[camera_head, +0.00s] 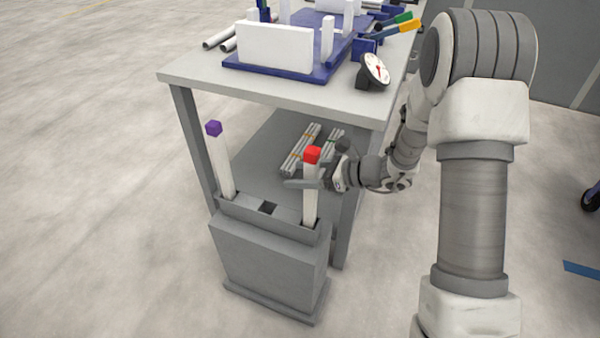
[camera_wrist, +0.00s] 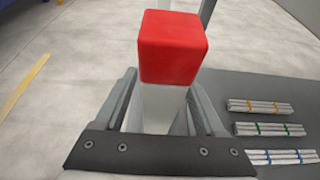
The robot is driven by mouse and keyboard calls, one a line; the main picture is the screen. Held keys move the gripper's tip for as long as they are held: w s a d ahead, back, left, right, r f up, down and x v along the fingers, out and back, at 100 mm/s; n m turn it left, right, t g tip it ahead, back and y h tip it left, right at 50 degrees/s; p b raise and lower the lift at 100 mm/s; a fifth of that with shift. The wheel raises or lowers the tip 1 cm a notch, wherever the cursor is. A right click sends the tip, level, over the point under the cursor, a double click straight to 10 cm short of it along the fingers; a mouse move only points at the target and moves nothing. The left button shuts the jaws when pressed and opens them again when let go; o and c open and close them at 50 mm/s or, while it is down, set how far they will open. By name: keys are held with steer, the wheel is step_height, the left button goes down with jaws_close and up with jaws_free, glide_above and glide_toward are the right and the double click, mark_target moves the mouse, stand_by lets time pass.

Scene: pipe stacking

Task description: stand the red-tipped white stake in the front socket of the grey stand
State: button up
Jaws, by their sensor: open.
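The white stake with a red tip (camera_head: 312,155) stands upright in the right-hand socket of the grey stand (camera_head: 265,255) in the head view. In the wrist view the red tip (camera_wrist: 172,47) is close to the camera, with the white shaft below it. My gripper (camera_head: 306,182) is at the upper part of this stake. In the wrist view its open fingers (camera_wrist: 163,95) lie on either side of the shaft. The stake's lower end is hidden inside the stand.
A white stake with a purple tip (camera_head: 213,128) stands in the stand's left socket; the middle socket (camera_head: 268,208) is empty. A workbench (camera_head: 290,88) stands behind, with bundled pipes (camera_head: 301,148) on its lower shelf. A gauge (camera_head: 374,70) sits near the bench's front edge.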

steer(key=p+v, duration=0.5)
steer(key=v, duration=1.2)
steer(key=shift+d, duration=0.1)
steer(key=s+a+r+n+g+h, duration=0.2)
steer(key=s+r+n+h, duration=0.1)
steer(key=s+r+n, duration=0.25)
steer(key=s+a+r+n+g+h, duration=0.2)
steer(key=s+r+n, duration=0.3)
steer(key=s+n, duration=0.2)
steer(key=s+d+r+n+t+h, duration=0.55)
steer(key=s+r+n+h, duration=0.2)
steer(key=n, duration=0.25)
step_height(320, 180, up, 22)
steer(key=p, duration=2.2)
steer(key=shift+s, duration=0.25)
steer(key=shift+d+m+g, duration=0.1)
steer(key=shift+m+g, duration=0.15)
